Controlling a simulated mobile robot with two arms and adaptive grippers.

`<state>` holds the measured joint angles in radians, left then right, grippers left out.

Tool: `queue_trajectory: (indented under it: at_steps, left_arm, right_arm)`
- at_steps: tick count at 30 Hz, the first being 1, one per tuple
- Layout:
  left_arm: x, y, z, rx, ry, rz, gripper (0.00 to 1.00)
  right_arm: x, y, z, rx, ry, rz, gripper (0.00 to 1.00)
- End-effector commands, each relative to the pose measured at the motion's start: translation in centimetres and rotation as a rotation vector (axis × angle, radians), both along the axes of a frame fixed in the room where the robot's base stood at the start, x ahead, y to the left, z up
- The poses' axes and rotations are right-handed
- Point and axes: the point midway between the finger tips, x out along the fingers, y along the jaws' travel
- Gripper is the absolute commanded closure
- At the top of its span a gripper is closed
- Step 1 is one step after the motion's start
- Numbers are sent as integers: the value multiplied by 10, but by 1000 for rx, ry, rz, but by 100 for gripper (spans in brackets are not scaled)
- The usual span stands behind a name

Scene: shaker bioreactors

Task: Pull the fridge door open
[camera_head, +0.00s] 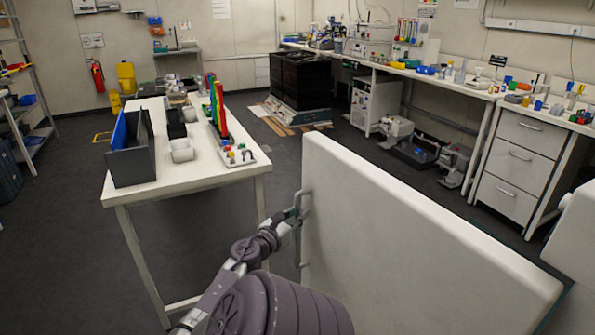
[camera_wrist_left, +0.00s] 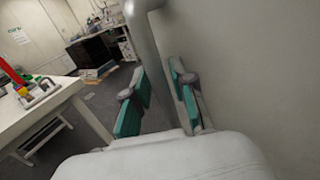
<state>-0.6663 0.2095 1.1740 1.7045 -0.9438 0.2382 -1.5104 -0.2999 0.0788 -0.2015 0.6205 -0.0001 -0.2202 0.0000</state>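The fridge door (camera_head: 400,225) is a large white slab standing open, swung out from the white fridge body (camera_head: 578,235) at the right edge, with floor showing behind it. Its grey bar handle (camera_head: 300,246) is on the face towards me, near the door's left edge. My left gripper (camera_head: 297,211) is at the upper part of this handle. In the left wrist view the handle (camera_wrist_left: 148,38) runs between the two teal-padded fingers of my left gripper (camera_wrist_left: 160,82), which are closed about it. The door face fills the right of that view. My right gripper is not in view.
A white table (camera_head: 190,180) stands left of the door, with a dark open box (camera_head: 132,160) and coloured items on it. A bench (camera_head: 450,82) and drawers (camera_head: 520,165) stand beyond the door. Dark floor is clear at the left.

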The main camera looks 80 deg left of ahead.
Motion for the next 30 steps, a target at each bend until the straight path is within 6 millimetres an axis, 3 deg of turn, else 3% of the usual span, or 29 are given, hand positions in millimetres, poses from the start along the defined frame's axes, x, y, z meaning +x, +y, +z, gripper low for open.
queue_trajectory:
  at_steps: [14,30]
  left_arm:
    - [-6,-6,-1,-1,0,2,59]
    - [-75,-78,-1,-3,-1,2,59]
  right_arm:
    - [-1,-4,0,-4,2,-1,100]
    - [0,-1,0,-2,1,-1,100]
